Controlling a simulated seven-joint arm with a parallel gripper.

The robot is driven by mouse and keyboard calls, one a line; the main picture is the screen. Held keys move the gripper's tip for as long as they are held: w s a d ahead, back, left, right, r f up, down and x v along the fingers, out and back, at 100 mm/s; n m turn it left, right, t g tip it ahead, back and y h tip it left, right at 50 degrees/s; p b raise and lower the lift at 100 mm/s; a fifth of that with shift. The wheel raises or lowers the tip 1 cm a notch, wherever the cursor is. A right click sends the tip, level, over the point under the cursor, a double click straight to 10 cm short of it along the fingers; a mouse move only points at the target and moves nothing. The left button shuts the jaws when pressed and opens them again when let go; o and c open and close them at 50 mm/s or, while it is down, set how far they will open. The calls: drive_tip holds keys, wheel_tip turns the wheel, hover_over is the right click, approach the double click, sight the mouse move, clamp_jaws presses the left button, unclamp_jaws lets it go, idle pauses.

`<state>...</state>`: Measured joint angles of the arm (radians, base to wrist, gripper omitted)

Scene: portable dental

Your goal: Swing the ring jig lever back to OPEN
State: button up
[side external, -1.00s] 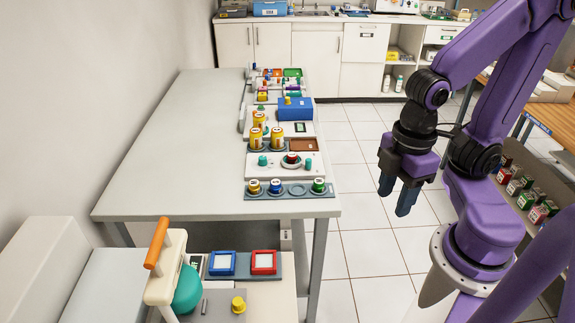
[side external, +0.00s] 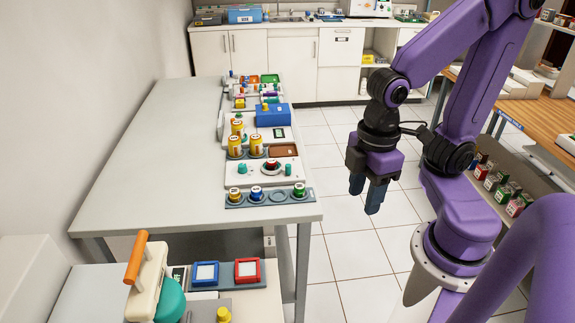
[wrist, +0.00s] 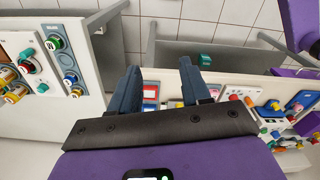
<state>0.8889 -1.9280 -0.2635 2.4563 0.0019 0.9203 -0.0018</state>
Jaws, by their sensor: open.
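My gripper (side external: 365,198) is open and empty, pointing down over the floor to the right of the grey table. In the wrist view its two dark fingers (wrist: 160,68) stand apart with nothing between them. A white fixture plate (side external: 257,177) with green pegs and a ringed vial (side external: 271,167) lies near the table's front end; the plate also shows at left in the wrist view (wrist: 25,42). An orange handle (side external: 137,257) on a cream body stands at lower left. I cannot tell which part is the ring jig lever, and no OPEN mark is readable.
The grey table (side external: 150,160) has a bare left half. A vial rack (side external: 277,197) lies along its front edge. A lower bench at the front holds blue (side external: 205,272) and red (side external: 247,270) frames. A shelf of small jars (side external: 495,182) stands at right.

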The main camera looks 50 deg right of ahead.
drive_tip(key=w+a+m, duration=0.1)
drive_tip(key=w+m, duration=0.2)
drive_tip(key=w, duration=0.6)
drive_tip(key=m, duration=1)
hover_over(289, 165)
wheel_tip(289, 165, down, 4)
wheel_tip(289, 165, down, 16)
drive_tip(key=shift+a+f, duration=0.1)
drive_tip(key=shift+f, duration=0.15)
clamp_jaws()
